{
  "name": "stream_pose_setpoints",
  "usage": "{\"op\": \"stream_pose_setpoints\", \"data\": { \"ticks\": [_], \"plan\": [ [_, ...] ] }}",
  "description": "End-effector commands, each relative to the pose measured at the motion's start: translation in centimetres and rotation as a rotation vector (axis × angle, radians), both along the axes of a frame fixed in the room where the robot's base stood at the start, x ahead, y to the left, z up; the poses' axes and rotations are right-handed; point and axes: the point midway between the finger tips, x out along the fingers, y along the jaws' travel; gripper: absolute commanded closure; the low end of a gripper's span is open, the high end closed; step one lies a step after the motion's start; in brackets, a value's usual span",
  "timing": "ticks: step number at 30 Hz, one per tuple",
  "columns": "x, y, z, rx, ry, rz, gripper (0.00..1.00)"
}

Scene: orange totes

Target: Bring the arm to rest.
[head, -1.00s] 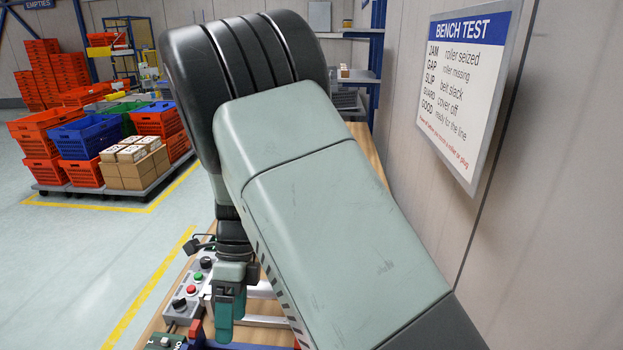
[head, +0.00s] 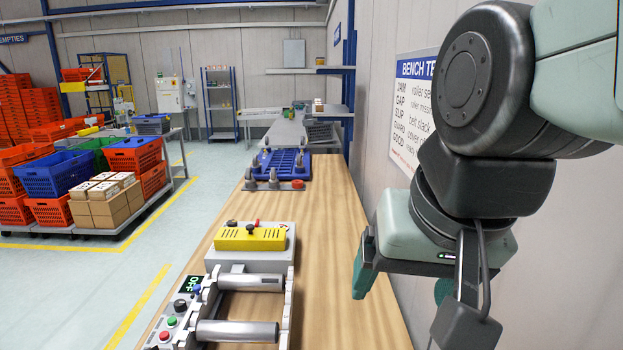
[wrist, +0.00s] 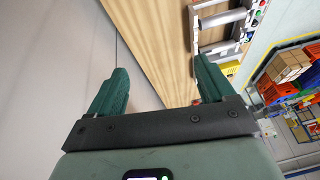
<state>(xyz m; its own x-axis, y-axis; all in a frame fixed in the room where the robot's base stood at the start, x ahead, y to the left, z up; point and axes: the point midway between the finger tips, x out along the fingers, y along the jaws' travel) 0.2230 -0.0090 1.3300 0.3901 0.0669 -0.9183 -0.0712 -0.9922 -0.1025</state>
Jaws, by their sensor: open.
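My gripper (head: 402,283) is at the right of the head view, above the right side of the wooden bench and close to the wall. In the wrist view my gripper (wrist: 156,90) shows two green fingers standing well apart, with nothing between them. My arm is folded up at the right of the head view. The wooden bench (head: 345,270) runs away from me, and it also shows in the wrist view (wrist: 160,35).
A roller rig (head: 240,283) with a yellow cover (head: 250,239) and a button box (head: 172,322) stands on the bench's left. A blue frame (head: 285,162) lies farther back. The wall with a sign (head: 412,95) is close on the right. Crates (head: 55,175) stand across the floor.

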Motion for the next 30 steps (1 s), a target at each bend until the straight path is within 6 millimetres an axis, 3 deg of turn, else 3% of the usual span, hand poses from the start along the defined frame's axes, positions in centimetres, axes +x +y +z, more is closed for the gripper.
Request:
{"op": "stream_pose_setpoints", "data": {
  "ticks": [7, 30],
  "plan": [
    [-2.1, -1.7, 0.2, -0.113, -0.096, 0.099, 0.18],
    [-2.1, -1.7, 0.2, -0.115, -0.096, 0.104, 0.18]
  ]
}}
